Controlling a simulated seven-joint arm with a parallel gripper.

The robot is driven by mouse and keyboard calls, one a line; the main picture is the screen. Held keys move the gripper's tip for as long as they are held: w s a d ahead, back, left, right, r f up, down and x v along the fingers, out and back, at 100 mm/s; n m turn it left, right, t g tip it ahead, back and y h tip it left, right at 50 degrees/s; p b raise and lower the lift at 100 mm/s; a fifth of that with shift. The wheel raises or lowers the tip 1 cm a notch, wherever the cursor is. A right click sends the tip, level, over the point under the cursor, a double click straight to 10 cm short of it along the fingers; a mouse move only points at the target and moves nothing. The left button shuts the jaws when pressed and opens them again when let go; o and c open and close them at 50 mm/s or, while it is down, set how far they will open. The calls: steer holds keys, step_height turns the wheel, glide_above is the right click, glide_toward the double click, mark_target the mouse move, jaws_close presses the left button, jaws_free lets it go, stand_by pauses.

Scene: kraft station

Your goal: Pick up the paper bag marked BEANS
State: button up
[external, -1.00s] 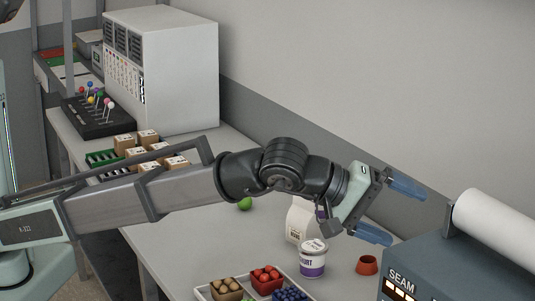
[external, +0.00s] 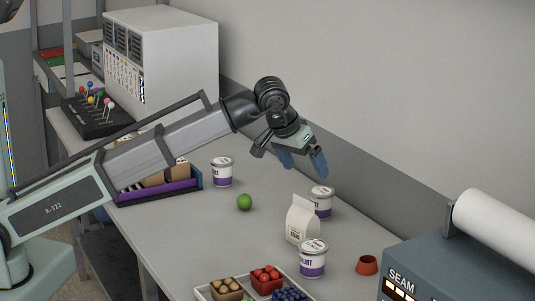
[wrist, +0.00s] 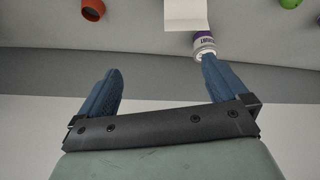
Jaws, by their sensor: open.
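A white paper bag (external: 302,220) stands upright on the table between two yogurt tubs; the print on its small label is too small to read. In the wrist view a pale bag shape (wrist: 185,12) shows at the top edge, partly cut off. My gripper (external: 302,162) is open and empty in the air above and behind the bag, with its blue fingers pointing down. In the wrist view the gripper's fingers (wrist: 160,66) are apart with nothing between them.
Yogurt tubs stand in front of the bag (external: 312,258), behind it (external: 322,202) and farther left (external: 222,171). A green fruit (external: 244,202) lies left. A red cup (external: 367,265) sits right, near the SEAM machine (external: 440,262). A fruit tray (external: 205,292) is in front.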

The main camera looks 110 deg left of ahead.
steer(key=s+a+f+m, duration=0.1)
steer(key=s+a+f, duration=0.1)
steer(key=s, duration=0.1)
glide_above(305, 210)
steer(key=s, duration=0.1)
steer(key=shift+g+h, duration=0.4)
steer(key=f, duration=0.5)
steer(key=d+f, duration=0.1)
steer(key=f, duration=0.1)
steer(key=shift+f, duration=0.25)
steer(key=shift+a+x, duration=0.15)
steer(key=shift+x, duration=1.15)
steer(key=shift+a+x, duration=0.15)
steer(key=shift+x, duration=1.15)
steer(key=shift+s, duration=0.1)
steer(key=c, duration=1.5)
